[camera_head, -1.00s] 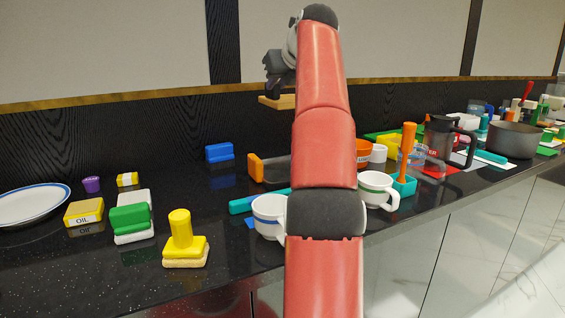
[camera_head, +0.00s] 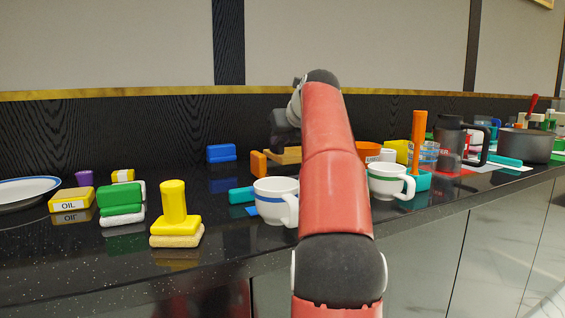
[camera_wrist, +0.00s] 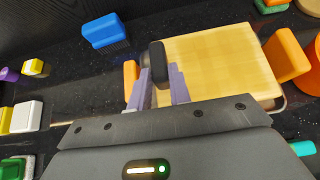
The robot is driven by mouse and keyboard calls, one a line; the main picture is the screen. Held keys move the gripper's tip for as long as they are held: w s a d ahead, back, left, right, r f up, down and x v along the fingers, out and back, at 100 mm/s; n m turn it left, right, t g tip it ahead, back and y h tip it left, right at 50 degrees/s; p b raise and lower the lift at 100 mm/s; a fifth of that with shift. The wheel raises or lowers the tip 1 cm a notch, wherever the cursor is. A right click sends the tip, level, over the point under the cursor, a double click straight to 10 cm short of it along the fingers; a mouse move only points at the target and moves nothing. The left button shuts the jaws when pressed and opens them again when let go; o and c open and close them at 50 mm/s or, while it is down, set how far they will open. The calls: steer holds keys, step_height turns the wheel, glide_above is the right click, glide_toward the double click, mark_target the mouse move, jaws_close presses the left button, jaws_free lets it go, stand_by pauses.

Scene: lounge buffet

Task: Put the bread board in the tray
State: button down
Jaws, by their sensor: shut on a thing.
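The bread board is a flat, pale wooden rectangle (camera_wrist: 222,58) in the wrist view, and it also shows beside my arm in the head view (camera_head: 287,156). My gripper (camera_wrist: 160,82) is shut on a dark upright part at the board's near left side, which looks like its handle. The tray has orange ends, one left (camera_wrist: 130,80) and one right (camera_wrist: 287,57) of the board. The tray's left end also shows in the head view (camera_head: 258,163). The board covers most of the tray. I cannot tell whether it touches the tray's floor.
A blue block (camera_head: 221,153) stands behind and left. White cups (camera_head: 275,200) (camera_head: 388,181) stand in front. A yellow-handled brush (camera_head: 175,213), green sponge-like block (camera_head: 121,215) and oil block (camera_head: 71,199) stand left. A pot and jug stand right.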

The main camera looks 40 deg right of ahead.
mark_target(281, 153)
step_height(281, 153, down, 4)
steer(key=shift+b, duration=1.25)
steer(key=shift+r, duration=0.1)
steer(key=c, duration=1.3)
jaws_free()
steer(key=p+v, duration=0.2)
steer(key=v, duration=1)
